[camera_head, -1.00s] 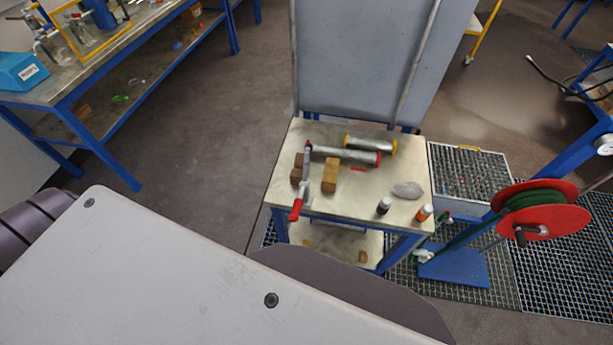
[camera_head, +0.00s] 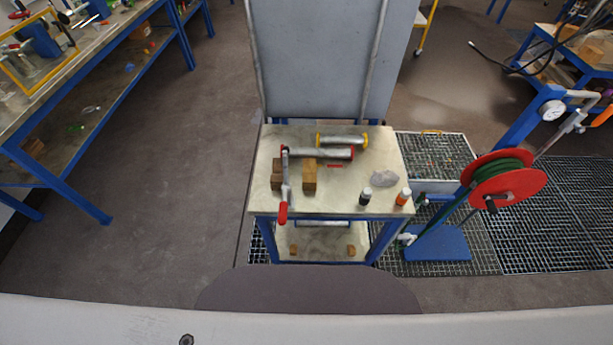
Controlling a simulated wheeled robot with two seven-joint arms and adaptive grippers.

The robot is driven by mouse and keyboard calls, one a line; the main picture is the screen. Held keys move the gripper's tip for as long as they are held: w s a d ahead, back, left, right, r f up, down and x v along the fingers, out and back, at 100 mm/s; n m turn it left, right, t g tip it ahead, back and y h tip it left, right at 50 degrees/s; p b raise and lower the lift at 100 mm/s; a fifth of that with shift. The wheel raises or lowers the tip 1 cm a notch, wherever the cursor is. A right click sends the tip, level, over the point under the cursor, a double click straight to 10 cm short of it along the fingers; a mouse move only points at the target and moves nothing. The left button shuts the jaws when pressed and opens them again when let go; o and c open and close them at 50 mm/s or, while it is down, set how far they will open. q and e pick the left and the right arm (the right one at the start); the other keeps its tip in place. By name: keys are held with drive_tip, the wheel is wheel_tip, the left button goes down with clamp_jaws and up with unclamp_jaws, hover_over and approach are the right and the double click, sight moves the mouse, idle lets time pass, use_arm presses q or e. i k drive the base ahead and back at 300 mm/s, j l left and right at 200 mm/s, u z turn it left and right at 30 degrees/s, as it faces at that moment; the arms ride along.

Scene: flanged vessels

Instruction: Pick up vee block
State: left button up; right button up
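A small metal-topped table (camera_head: 340,205) with blue legs stands ahead in the head view. Two brown wooden blocks sit on its left half, one on the left (camera_head: 277,174) and one to its right (camera_head: 309,182). Two more small brown blocks lie on the lower shelf, at left (camera_head: 293,250) and right (camera_head: 350,250). No notch shows clearly, so I cannot tell which is a vee block. Neither of my grippers is in view.
A red-handled tool (camera_head: 284,212) lies beside the blocks. Behind are cylinders with red (camera_head: 322,153) and yellow (camera_head: 343,140) ends. A red hose reel (camera_head: 505,180) stands right; floor left is clear.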

sight(309, 181)
drive_tip(key=j+z, duration=0.35)
drive_tip(key=j, duration=0.35)
drive_tip(key=k+j+z, duration=0.1)
drive_tip(key=j+z, duration=0.2)
drive_tip(key=j, duration=0.35)
